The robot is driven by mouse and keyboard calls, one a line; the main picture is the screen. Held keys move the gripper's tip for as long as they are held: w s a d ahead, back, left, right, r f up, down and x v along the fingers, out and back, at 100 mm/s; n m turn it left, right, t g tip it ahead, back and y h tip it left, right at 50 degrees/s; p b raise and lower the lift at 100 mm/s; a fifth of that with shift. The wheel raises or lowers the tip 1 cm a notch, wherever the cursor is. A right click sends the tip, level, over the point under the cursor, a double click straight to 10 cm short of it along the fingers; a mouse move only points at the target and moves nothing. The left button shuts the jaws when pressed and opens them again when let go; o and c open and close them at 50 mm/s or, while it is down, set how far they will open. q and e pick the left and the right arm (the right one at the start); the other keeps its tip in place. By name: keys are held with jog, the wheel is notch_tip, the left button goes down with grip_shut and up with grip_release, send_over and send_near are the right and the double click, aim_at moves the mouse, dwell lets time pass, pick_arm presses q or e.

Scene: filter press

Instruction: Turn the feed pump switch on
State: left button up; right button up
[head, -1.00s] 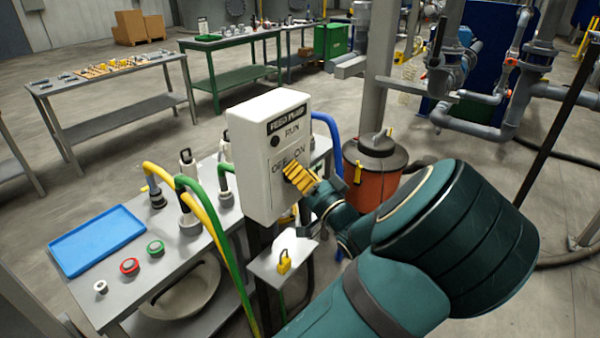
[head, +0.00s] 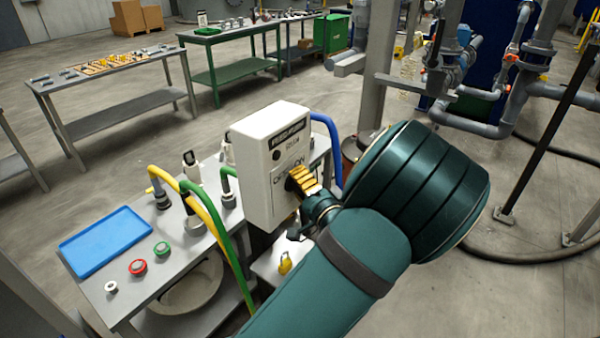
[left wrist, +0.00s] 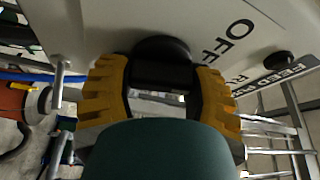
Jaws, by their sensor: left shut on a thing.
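The feed pump box (head: 262,160) is a white box with a "FEED PUMP" label, a dark RUN lamp (head: 277,154) and OFF and ON lettering. My left gripper (head: 297,180) is at the box's front face, its yellow ribbed fingers around the dark switch knob. In the left wrist view the fingers (left wrist: 165,95) close on both sides of the black switch knob (left wrist: 163,58), with the OFF lettering beside it. The knob's pointing direction is mostly hidden by the fingers. My right gripper is in neither view.
A grey bench beside the box holds a blue tray (head: 106,241), a red button (head: 138,267) and a green button (head: 162,249). Yellow, green and blue hoses run close around the box.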

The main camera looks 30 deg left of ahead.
pick_arm(q)
jog(key=m+h+p, duration=0.1)
jog(key=m+p, duration=0.2)
jog(key=m+g+h+p, duration=0.1)
jog(key=m+p, duration=0.2)
jog(key=shift+g, duration=0.3)
jog(key=shift+s+f+m+g+h+p, duration=0.15)
jog(key=shift+m+g+h+p, duration=0.2)
jog(key=shift+m+p, duration=0.6)
jog(key=shift+w+f+m+g+h+p, duration=0.15)
jog(key=shift+m+g+h+p, duration=0.15)
jog(key=shift+m+p, duration=0.6)
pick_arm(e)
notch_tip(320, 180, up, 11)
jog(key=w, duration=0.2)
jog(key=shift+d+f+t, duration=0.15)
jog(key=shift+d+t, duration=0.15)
pick_arm(q)
jog(key=shift+s, duration=0.1)
jog(key=o, duration=1.2)
jog(key=shift+g, duration=0.25)
jog(key=shift+d, duration=0.15)
jog(key=v, duration=1.1)
jog(key=shift+s+d, duration=0.25)
jog(key=shift+d, duration=0.1)
